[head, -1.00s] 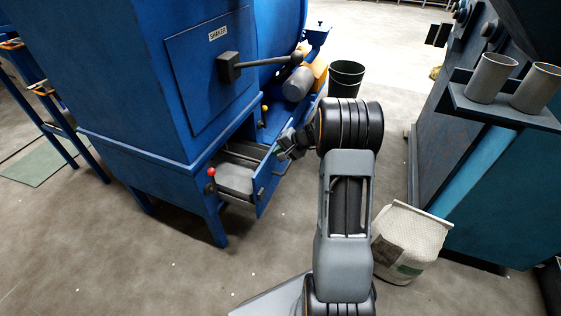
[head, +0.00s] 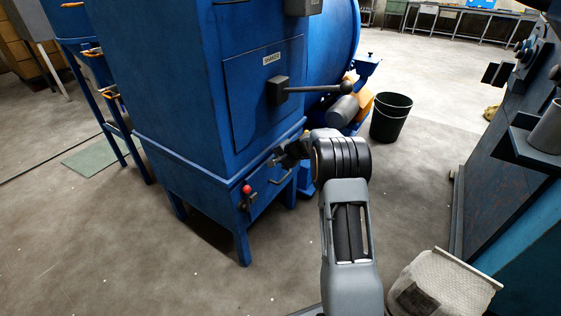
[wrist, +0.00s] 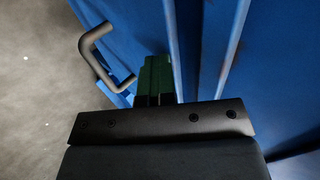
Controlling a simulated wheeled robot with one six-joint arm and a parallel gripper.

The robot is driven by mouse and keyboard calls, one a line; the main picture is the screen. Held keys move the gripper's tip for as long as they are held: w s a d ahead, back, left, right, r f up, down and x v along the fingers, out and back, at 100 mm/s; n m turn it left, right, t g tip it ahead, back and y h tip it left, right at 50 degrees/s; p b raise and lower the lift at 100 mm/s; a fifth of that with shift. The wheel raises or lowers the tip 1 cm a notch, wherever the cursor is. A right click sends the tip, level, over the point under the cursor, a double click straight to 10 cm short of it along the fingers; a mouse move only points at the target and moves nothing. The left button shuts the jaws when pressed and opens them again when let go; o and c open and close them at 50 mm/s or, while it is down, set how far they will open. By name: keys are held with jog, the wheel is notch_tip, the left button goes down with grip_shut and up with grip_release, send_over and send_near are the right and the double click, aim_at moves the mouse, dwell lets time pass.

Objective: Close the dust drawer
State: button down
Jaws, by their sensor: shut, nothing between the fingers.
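The dust drawer (head: 262,199) is in the lower part of the blue machine, and its front looks flush with the machine body. Its dark bar handle (head: 281,181) shows on the front, and the handle also shows at the upper left in the wrist view (wrist: 88,50). A red ball knob (head: 247,189) sits just left of the drawer front. My gripper (head: 276,160) is shut and empty at the upper part of the drawer front, beside the handle. In the wrist view the gripper's fingers (wrist: 155,75) point at the blue front; I cannot tell if they touch it.
The shaker lever (head: 320,89) sticks out above my arm. A black bin (head: 390,118) stands behind to the right. A white sack (head: 445,285) is at the lower right, near a teal machine (head: 525,245). The floor in front of the machine is clear.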

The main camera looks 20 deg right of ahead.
jog(key=shift+w+a+r, duration=0.15)
jog(key=shift+w+a, duration=0.05)
jog(key=shift+w, duration=0.05)
jog(key=s+d+r+p, duration=0.1)
jog(key=s+d+r, duration=0.6)
jog(key=s, duration=0.2)
jog(key=s+a+r+n+g+h+p, duration=0.1)
jog(key=s+a+r+n+p, duration=0.1)
jog(key=s+a+r+p, duration=0.35)
jog(key=s+a+r+n+g+p, duration=0.1)
jog(key=s+a+r+p, duration=0.15)
jog(key=r+p, duration=0.5)
jog(key=s+a+r+n+g+h+p, duration=0.1)
jog(key=s+a+r+n+p, duration=0.25)
jog(key=r, duration=0.55)
jog(key=s+a+r+n+h+p, duration=0.2)
jog(key=s+r+n+h+p, duration=0.1)
jog(key=s+r+p, duration=1.2)
jog(key=s+n+p, duration=0.1)
jog(key=s, duration=0.2)
jog(key=shift+s+r+g+h, duration=0.15)
jog(key=shift+r+g+h, duration=0.05)
jog(key=shift+g+h, duration=0.2)
